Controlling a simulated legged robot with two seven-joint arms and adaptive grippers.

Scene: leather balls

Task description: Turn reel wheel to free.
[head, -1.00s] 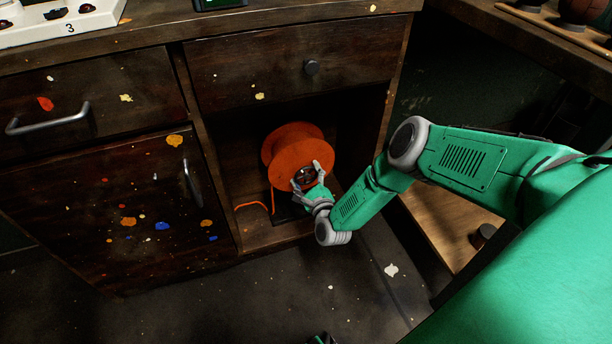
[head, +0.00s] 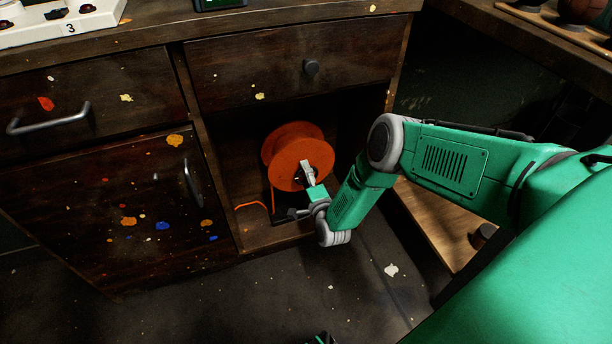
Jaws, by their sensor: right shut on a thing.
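The orange reel wheel (head: 284,155) stands on its edge in the open cabinet compartment, its round face turned toward the front right. An orange cord (head: 255,204) runs from it along the compartment floor to the left. My right gripper (head: 307,170) is at the middle of the reel's front face, shut on the reel's hub part, which the fingers mostly hide. My right arm reaches in from the right. My left gripper is not in view; a small green piece at the bottom edge is too little to identify.
A wooden drawer (head: 290,68) with a round knob is above the compartment. A paint-spotted cabinet door (head: 110,210) with a metal handle is to the left. A low wooden shelf (head: 440,225) is to the right. The dark floor in front is clear.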

